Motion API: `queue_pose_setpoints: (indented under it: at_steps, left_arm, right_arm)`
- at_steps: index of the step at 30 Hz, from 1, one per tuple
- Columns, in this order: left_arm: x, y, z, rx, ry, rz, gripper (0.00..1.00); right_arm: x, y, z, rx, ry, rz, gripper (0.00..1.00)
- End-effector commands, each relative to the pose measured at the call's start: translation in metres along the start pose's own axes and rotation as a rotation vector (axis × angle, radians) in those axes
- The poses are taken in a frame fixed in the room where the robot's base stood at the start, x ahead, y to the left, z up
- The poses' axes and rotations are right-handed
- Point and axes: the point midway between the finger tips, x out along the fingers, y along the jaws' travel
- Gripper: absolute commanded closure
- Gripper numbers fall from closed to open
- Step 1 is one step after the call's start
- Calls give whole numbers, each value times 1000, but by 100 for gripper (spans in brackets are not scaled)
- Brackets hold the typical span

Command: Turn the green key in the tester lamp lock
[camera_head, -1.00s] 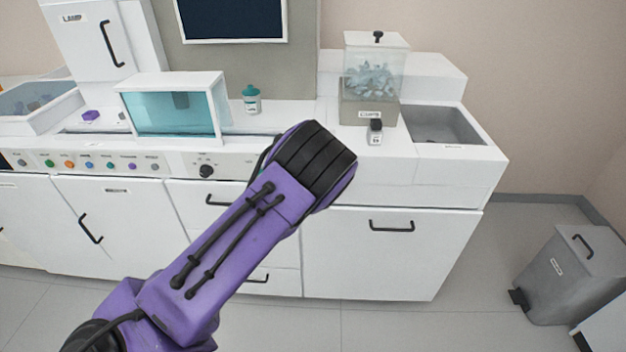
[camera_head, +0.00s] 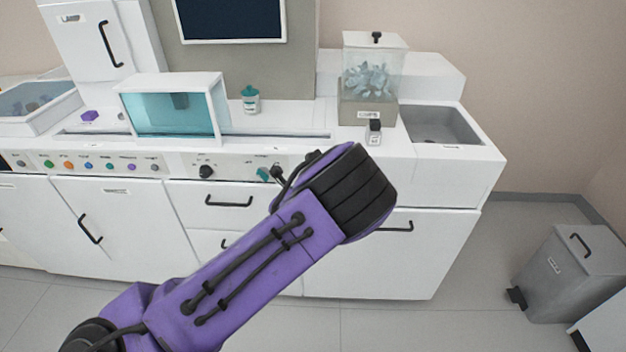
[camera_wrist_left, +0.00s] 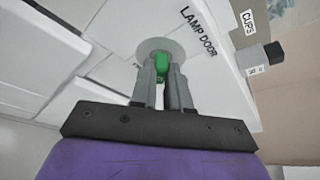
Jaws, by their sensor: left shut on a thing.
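In the left wrist view the green key (camera_wrist_left: 162,66) stands at a round grey lock plate (camera_wrist_left: 150,50) on a white panel. The panel carries the words LAMP DOOR (camera_wrist_left: 206,30). My left gripper (camera_wrist_left: 164,72) has its two grey fingers closed on the key, one on each side. The fingers hide most of the key and part of the plate. In the head view my purple left forearm and black wrist hide the fingertips at the counter front. A small teal-green piece (camera_head: 263,174) shows there left of my wrist; I cannot tell whether it is the key. My right gripper is out of view.
A dark knob (camera_head: 206,172) and a row of coloured buttons sit left on the same panel. On the counter stand a teal-windowed box (camera_head: 172,108), a teal-capped jar (camera_head: 250,101) and a cups bin (camera_head: 368,82). A grey waste bin (camera_head: 570,275) stands on the floor at right.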

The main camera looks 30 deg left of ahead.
Motion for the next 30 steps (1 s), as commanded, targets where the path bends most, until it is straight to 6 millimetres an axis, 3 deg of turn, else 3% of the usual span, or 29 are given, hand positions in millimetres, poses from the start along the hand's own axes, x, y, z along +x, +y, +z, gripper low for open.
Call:
queue_pose_setpoints:
  at_steps: [1, 7, 15, 22, 29, 30]
  left_arm:
    - [2, -7, 8, 8, -16, -9, 100]
    - [2, -9, 6, 220, -19, 80, 100]
    - [2, -9, 6, 246, -18, 90, 100]
    - [3, -11, 4, 457, -20, 180, 100]
    - [2, -12, 4, 488, -17, 190, 100]
    - [2, -12, 4, 488, -17, 189, 78]
  right_arm:
    - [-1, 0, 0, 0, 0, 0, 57]
    - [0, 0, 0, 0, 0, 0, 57]
    - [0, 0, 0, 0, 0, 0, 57]
    - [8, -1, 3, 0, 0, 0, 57]
    - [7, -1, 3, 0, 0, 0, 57]
    - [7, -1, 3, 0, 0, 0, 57]
